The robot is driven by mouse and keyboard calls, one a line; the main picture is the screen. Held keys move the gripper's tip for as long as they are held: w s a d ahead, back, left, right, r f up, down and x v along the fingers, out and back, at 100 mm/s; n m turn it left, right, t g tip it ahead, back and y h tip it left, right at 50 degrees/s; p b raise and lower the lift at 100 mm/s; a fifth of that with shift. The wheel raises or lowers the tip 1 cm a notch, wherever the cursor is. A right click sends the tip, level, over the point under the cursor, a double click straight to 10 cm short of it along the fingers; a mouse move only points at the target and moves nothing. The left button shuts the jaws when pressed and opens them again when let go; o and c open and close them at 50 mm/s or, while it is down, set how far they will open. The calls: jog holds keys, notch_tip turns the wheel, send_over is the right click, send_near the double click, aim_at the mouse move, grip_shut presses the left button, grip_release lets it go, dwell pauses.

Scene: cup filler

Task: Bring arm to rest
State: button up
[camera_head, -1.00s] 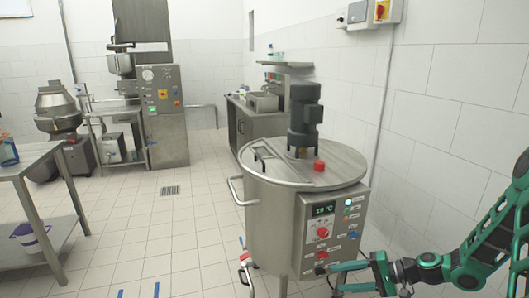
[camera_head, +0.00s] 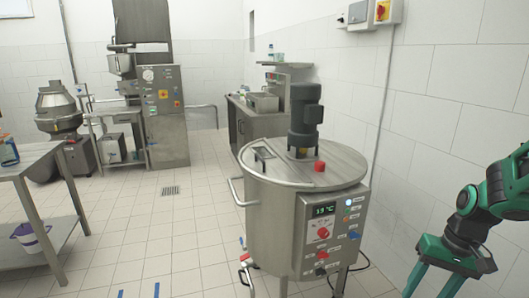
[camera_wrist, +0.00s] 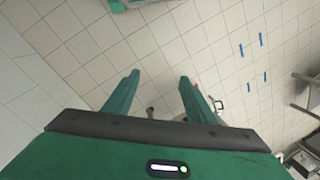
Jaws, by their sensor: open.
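My gripper (camera_head: 428,284) is at the lower right of the head view, right of the steel vat (camera_head: 268,228) and apart from it. Its two green fingers are spread and point down, with the tips near or past the picture's bottom edge. In the wrist view my gripper (camera_wrist: 158,82) is open, with nothing between its fingers but tiled floor. The vat has a round lid with a dark motor (camera_head: 305,112) on top. Its control panel (camera_head: 328,230) has a display, a red knob and small buttons.
A steel table (camera_head: 32,172) stands at the left. Machines (camera_head: 160,115) and a counter (camera_head: 258,122) stand at the back. The white tiled wall (camera_head: 440,110) is close on the right. The middle floor (camera_head: 175,235) is clear, with blue tape marks.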

jog(key=s+d+r+m+h, duration=0.1)
jog(key=s+r, duration=0.3)
jog(key=s, duration=0.3)
jog(key=s+d+r+m+h, duration=0.1)
jog(key=s+r, duration=0.4)
jog(key=s, duration=0.3)
jog(key=shift+s+d+m, duration=0.2)
jog(key=shift+d+m, duration=0.1)
jog(key=shift+d, duration=0.05)
jog(key=shift+w+f, duration=0.25)
jog(key=shift+w, duration=0.4)
